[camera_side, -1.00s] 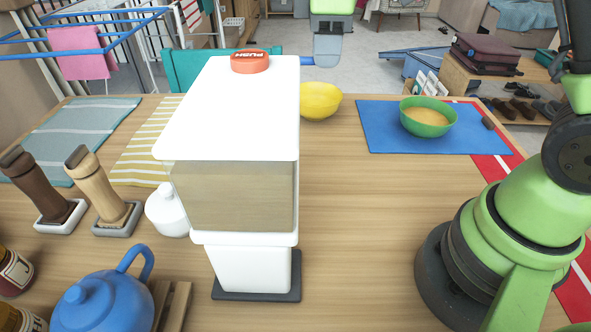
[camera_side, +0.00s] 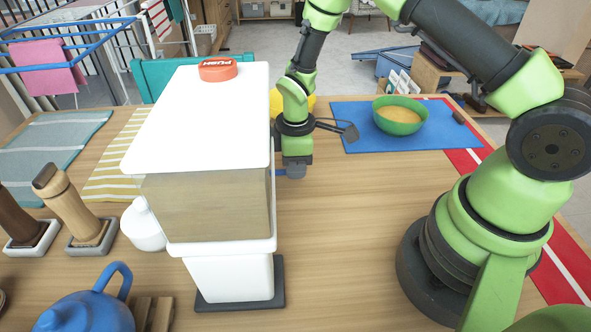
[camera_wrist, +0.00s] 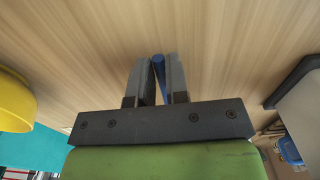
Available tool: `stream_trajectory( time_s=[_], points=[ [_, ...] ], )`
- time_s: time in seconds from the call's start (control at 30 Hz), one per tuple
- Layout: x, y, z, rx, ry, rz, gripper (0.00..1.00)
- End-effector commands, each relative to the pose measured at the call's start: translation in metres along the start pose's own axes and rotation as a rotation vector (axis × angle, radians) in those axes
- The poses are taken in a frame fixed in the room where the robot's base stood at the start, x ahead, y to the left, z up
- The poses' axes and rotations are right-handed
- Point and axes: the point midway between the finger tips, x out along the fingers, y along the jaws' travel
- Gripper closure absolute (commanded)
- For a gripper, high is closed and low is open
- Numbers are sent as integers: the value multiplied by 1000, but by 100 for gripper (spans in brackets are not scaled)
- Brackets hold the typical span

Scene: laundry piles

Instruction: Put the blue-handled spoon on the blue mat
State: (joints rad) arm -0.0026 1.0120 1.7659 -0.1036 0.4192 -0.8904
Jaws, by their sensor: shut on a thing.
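My gripper (camera_side: 294,172) is low over the table just right of the white dispenser in the side view. It is shut on the blue handle (camera_wrist: 158,66) of the spoon, which shows between the fingertips (camera_wrist: 155,78) in the wrist view. A small bit of blue handle (camera_side: 279,172) also shows beside the fingers in the side view. The rest of the spoon is hidden, and I cannot tell whether it touches the table. The blue mat (camera_side: 365,139) lies at the back right, with a green bowl (camera_side: 400,115) of yellowish contents on its right part.
The tall white dispenser (camera_side: 200,120) with a red push button stands close left of my gripper. A yellow thing (camera_side: 308,103) sits behind my arm; it shows at left in the wrist view (camera_wrist: 14,105).

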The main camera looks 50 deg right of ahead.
Motion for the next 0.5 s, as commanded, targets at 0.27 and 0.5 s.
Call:
stream_trajectory(
  time_s=[0.27, 0.5],
  points=[
    [17, 0, 0, 0, 1, 1, 100],
    [20, 0, 0, 0, 0, 1, 100]
  ],
)
